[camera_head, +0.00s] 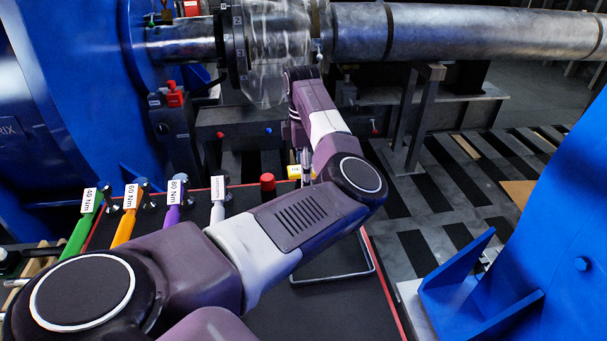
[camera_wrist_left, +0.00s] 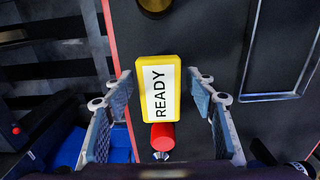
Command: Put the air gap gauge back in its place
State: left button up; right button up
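A yellow block (camera_wrist_left: 159,62) with a white label reading READY lies between the fingers of my left gripper (camera_wrist_left: 160,90) in the left wrist view. It may be the air gap gauge; the frames do not name it. My left gripper is open, with a finger on each side of the block and visible gaps. In the head view the block (camera_head: 294,171) shows beside my left gripper (camera_head: 306,174), partly hidden by my arm. A red cylinder (camera_wrist_left: 162,137) overlaps the block's lower edge; in the head view it (camera_head: 267,182) stands left of the block. My right gripper is out of view.
A dark red-edged mat (camera_head: 330,310) carries green (camera_head: 82,227), orange (camera_head: 127,219) and purple (camera_head: 174,203) torque tools, a white-labelled tool (camera_head: 217,198) and a wire handle (camera_head: 372,258). The shaft (camera_head: 470,33) lies behind; blue housings (camera_head: 560,220) flank the area.

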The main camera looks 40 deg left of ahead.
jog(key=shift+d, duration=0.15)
pick_arm(q)
jog(key=shift+r, duration=4)
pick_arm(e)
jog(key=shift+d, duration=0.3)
pick_arm(q)
jog(key=shift+r, duration=0.1)
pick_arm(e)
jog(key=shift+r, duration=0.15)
